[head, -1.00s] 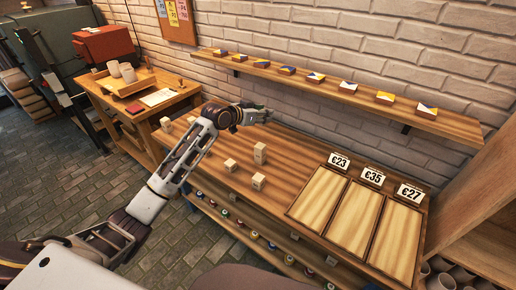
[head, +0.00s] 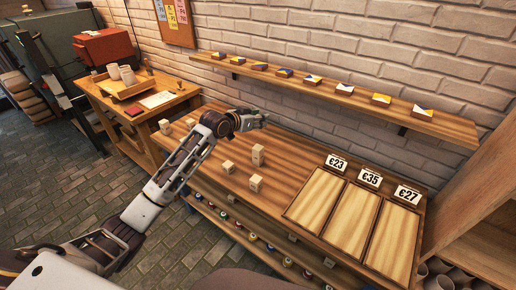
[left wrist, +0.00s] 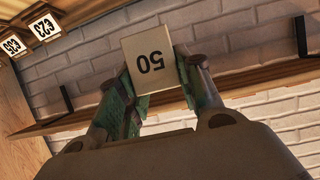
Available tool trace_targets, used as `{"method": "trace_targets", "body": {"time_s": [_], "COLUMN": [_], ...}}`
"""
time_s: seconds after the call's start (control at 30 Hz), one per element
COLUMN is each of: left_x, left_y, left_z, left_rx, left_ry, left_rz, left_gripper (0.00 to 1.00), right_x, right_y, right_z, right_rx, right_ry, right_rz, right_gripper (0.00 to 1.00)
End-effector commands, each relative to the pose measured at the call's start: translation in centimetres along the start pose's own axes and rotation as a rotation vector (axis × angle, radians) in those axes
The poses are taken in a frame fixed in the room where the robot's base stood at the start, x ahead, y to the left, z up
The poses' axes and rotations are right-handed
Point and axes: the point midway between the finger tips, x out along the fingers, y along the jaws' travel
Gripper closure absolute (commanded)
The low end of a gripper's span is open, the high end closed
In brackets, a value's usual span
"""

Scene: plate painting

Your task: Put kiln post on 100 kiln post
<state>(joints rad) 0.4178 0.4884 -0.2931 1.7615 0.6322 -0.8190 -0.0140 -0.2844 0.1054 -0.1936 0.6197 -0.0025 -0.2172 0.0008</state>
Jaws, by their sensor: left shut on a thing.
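My left gripper (head: 262,118) is over the back of the workbench, near the wall. In the left wrist view it (left wrist: 160,88) is shut on a pale kiln post marked 50 (left wrist: 151,62), whose number appears upside down. The held post is hard to make out in the head view. A taller post or stack (head: 258,155) stands on the bench just in front of the gripper. Other pale posts stand nearby: one in front (head: 255,184), one to the left (head: 229,167), and two farther left (head: 165,126) (head: 190,122). Their numbers are not readable, so I cannot tell which is the 100 post.
Three wooden panels (head: 352,218) with price cards lie on the bench at the right. A wall shelf (head: 345,98) with several painted tiles runs above the bench. A side table (head: 140,108) with a tray and cups stands at the left.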

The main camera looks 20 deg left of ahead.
Motion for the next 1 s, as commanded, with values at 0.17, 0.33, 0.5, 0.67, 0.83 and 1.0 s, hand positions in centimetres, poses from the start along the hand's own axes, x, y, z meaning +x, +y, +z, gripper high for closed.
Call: {"method": "trace_targets", "body": {"time_s": [0.17,0.33,0.5,0.67,0.83,1.0], "left_x": [0.1,0.7,1.6,2.2,2.4,2.4], "left_y": [0.0,0.0,0.0,0.0,0.0,0.0], "left_z": [0.2,1.7,3.8,5.3,5.7,5.7], "left_rx": [0.000,-0.001,-0.002,0.000,0.000,0.000], "left_ry": [0.001,-0.002,-0.001,0.001,0.001,0.001], "left_rz": [0.000,0.001,0.000,0.000,0.000,0.000], "left_gripper": [0.92,0.92,0.92,0.92,0.92,0.92], "right_x": [-0.1,-0.1,-0.2,-0.2,-0.2,-0.2], "right_y": [-0.1,-0.3,-0.3,-0.2,-0.1,0.0], "right_z": [0.7,1.4,1.4,0.9,0.4,0.1], "right_rx": [0.000,0.000,0.000,0.000,0.000,0.000], "right_ry": [-0.008,-0.015,-0.015,-0.010,-0.005,-0.001], "right_rz": [-0.002,-0.003,-0.003,-0.002,-0.001,0.000], "right_gripper": [0.60,0.60,0.60,0.60,0.60,0.60]}}
